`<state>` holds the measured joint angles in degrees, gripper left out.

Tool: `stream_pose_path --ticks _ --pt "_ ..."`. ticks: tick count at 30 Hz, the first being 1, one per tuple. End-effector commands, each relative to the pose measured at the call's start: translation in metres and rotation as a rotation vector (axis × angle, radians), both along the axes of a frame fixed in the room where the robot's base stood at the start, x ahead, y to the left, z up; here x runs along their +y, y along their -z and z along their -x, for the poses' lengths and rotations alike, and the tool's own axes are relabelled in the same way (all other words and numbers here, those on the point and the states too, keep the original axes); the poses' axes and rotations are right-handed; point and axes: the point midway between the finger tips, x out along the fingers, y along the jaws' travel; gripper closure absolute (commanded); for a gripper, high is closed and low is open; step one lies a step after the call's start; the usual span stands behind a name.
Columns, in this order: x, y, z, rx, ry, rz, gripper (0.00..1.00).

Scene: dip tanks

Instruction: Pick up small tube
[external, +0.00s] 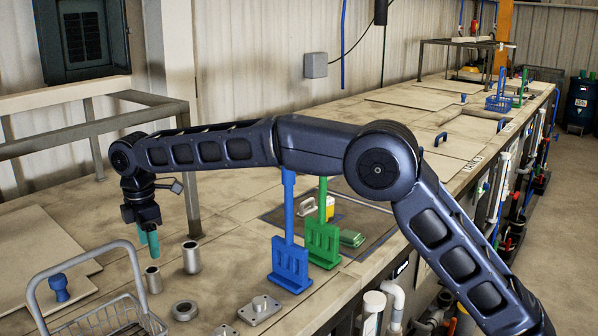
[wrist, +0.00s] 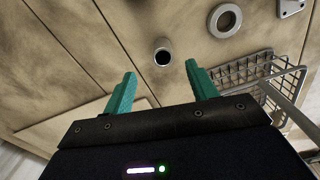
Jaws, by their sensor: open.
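The small tube (external: 153,280) is a short grey metal cylinder standing upright on the bench top in the external view. In the wrist view the tube (wrist: 163,50) shows its dark open top, just beyond the gap between my fingertips. My gripper (external: 148,242) points down above the bench, near the tube and apart from it. In the wrist view my gripper (wrist: 161,70) has its teal fingers spread, with nothing between them. A larger grey tube (external: 191,258) stands behind and to the right of the small one in the external view.
A wire basket (external: 105,318) with a raised handle stands close by. A metal ring (external: 184,311), a flanged plate (external: 260,309) and a blue knob-shaped piece (external: 59,288) lie around. Blue (external: 290,265) and green (external: 323,243) racks stand right. A grey frame rail (external: 190,180) stands behind.

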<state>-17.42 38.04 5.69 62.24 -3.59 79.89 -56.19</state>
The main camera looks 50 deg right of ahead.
Motion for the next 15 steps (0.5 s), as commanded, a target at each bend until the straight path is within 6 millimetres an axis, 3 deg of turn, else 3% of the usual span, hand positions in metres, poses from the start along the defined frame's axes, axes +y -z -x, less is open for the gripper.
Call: stream_pose_path --ticks 9,15 --pt "0.001 0.043 0.001 0.001 0.000 0.000 0.42" --pt "0.001 0.053 0.000 0.000 0.000 -0.001 0.42"
